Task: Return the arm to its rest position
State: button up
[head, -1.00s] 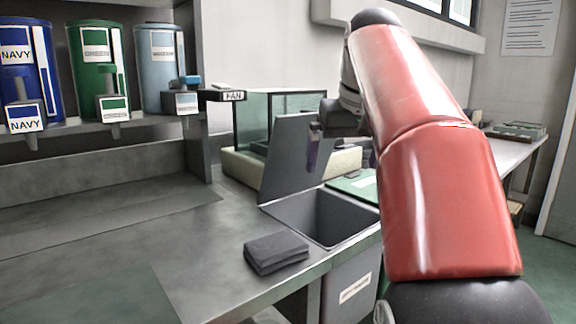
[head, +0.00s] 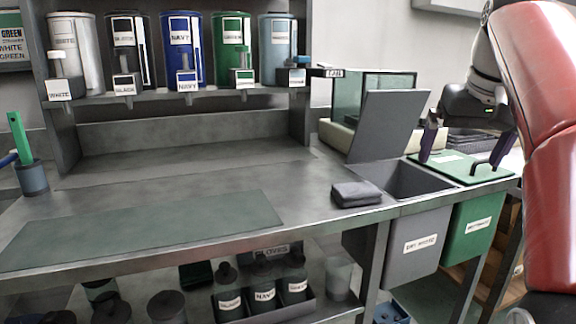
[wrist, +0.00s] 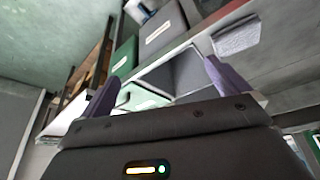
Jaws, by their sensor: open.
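My gripper (head: 460,148) is at the right of the head view, held above the green lidded bin at the right end of the bench. Its two purple fingers are spread apart with nothing between them. In the wrist view my gripper (wrist: 160,92) also shows open and empty, with the bins and bench edge beyond it. My red arm (head: 545,130) fills the right edge of the head view and hides what is behind it.
A grey bin (head: 420,245) with its lid (head: 388,125) raised stands beside the shut green bin (head: 475,228). A folded dark cloth (head: 356,194) lies on the bench (head: 240,160). Labelled canisters (head: 180,50) line the shelf. A glass-sided box (head: 375,100) stands behind the bins.

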jog(key=s+a+f, duration=0.4)
jog(key=s+f, duration=0.1)
jog(key=f, duration=0.4)
jog(key=s+a+f+n, duration=0.1)
jog(key=s+a+f, duration=0.3)
jog(key=f, duration=0.6)
jog(key=s+a+f+t, duration=0.1)
jog(key=s+a+f, duration=0.4)
jog(key=s+f, duration=0.3)
notch_tip(320, 180, down, 2)
jog(key=shift+f+n+y, duration=0.1)
jog(key=shift+n+y, duration=0.2)
jog(key=shift+s, duration=0.1)
